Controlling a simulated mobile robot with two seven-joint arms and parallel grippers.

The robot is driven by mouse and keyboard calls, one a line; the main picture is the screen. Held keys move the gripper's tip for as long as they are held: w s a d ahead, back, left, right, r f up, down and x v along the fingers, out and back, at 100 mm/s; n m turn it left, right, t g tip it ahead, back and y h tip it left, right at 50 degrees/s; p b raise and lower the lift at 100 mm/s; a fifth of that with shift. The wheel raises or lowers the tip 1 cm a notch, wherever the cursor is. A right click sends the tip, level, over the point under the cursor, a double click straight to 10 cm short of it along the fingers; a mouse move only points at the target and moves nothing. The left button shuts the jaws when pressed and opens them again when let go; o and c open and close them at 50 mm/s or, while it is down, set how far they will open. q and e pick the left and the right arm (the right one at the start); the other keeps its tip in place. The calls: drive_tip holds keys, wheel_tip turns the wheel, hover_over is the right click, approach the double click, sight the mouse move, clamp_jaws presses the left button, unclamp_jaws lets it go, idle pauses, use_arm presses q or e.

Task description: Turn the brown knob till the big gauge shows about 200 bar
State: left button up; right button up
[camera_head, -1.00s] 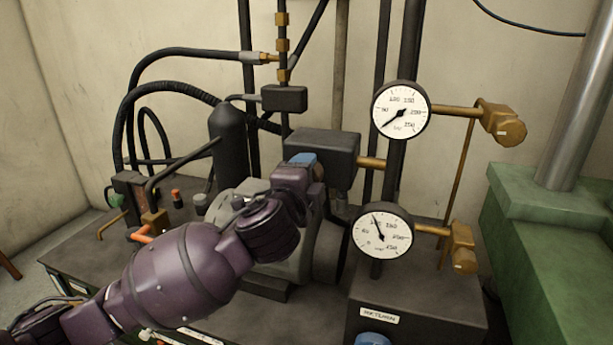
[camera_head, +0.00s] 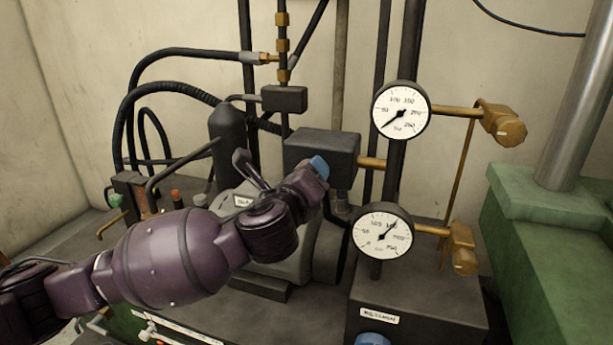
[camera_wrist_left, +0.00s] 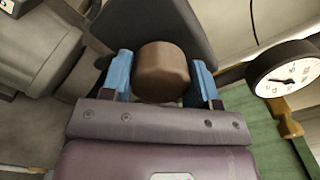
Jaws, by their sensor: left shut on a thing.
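The brown knob (camera_wrist_left: 162,72) sits between the two blue fingertips of my left gripper (camera_wrist_left: 163,80) in the left wrist view. The gripper is shut on it. In the head view my left gripper (camera_head: 318,168) is in front of the dark block and hides the knob. Two similar-sized round white gauges stand to its right; which is the big one is hard to tell. The lower gauge (camera_head: 375,240) has its needle pointing up and right, around 150 or a little above. The upper gauge (camera_head: 408,122) has its needle pointing down-left, near zero. My right gripper is not in view.
The dark block (camera_head: 320,148) is behind my gripper, and a grey motor housing (camera_head: 285,262) is below my wrist. Brass fittings (camera_head: 503,125) project right of the gauges. Black hoses (camera_head: 165,52) run at the left. Green machinery (camera_head: 560,250) stands at the right.

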use_arm(q)
drive_tip(key=shift+m, duration=2.3)
drive_tip(key=o, duration=0.9)
drive_tip(key=b+v, duration=0.2)
drive_tip(key=v, duration=0.8)
drive_tip(key=shift+s+a, duration=0.1)
drive_tip(key=shift+s, duration=0.3)
